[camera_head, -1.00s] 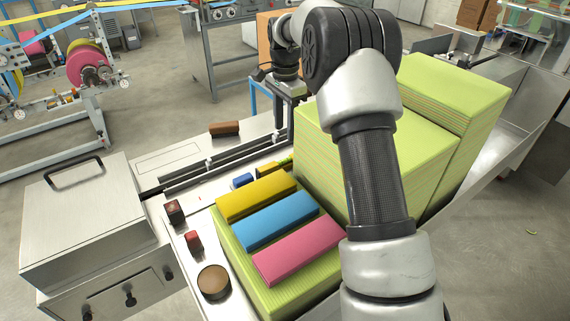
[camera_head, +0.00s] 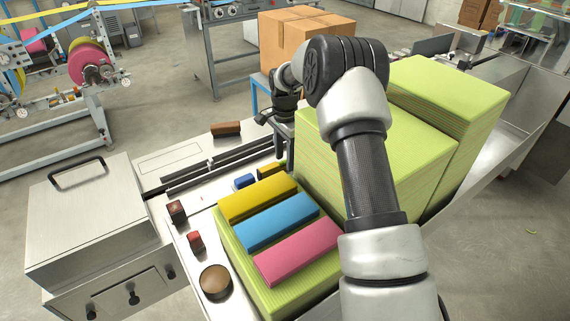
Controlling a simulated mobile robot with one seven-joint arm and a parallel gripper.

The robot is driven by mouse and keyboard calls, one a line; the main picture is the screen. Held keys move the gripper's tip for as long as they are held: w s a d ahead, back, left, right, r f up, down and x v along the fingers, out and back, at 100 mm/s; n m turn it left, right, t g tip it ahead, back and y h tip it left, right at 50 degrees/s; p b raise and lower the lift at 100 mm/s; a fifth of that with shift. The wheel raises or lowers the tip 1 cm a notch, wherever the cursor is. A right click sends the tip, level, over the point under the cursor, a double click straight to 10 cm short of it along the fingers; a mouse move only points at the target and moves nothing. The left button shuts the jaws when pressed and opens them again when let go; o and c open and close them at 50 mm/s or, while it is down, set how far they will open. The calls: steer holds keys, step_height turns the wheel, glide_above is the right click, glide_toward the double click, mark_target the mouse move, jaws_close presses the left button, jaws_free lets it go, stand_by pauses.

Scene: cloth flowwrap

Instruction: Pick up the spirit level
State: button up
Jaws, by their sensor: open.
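A small yellow bar (camera_head: 269,170), which looks like the spirit level, lies on the machine's steel top behind the yellow cloth stack. Its right end is hidden by my gripper and the tall green stack. My gripper (camera_head: 283,157) points down at the bar's right end, close above or around it; I cannot tell whether they touch. The jaws are open, though the fingertips are small and partly hidden.
Yellow (camera_head: 258,198), blue (camera_head: 275,220) and pink (camera_head: 297,250) cloth bundles lie in front on a green stack. A tall green stack (camera_head: 390,150) stands right of my gripper. A blue block (camera_head: 244,181) and a brown block (camera_head: 226,129) lie nearby.

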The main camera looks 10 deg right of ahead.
jaws_close()
steer(key=shift+r, duration=0.15)
